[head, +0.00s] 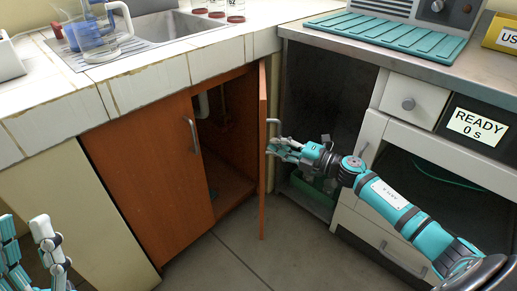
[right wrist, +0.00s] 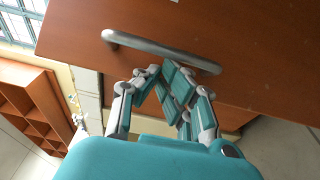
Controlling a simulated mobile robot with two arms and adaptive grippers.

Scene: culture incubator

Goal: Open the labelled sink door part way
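The sink cabinet has two orange-brown doors. The left door (head: 150,180) is closed, with a silver handle (head: 193,135). The right door (head: 262,170) is swung outward and shows nearly edge-on. Its bar handle (head: 272,122) also crosses the door face in the right wrist view (right wrist: 160,51). No label shows on either door. My right gripper (head: 272,148) is at this handle; in the right wrist view its fingertips (right wrist: 160,70) come together just below the bar, which is not seen between them. Whether they touch it is unclear. My left gripper (head: 24,222) is open and empty at the lower left.
Inside the opening a pipe (head: 202,105) shows. The sink (head: 180,24) and a glass pitcher (head: 96,35) are on the tiled counter (head: 140,80) above. On the right are a grey worktop (head: 340,45) and white drawers (head: 413,100). The floor (head: 235,250) before the doors is clear.

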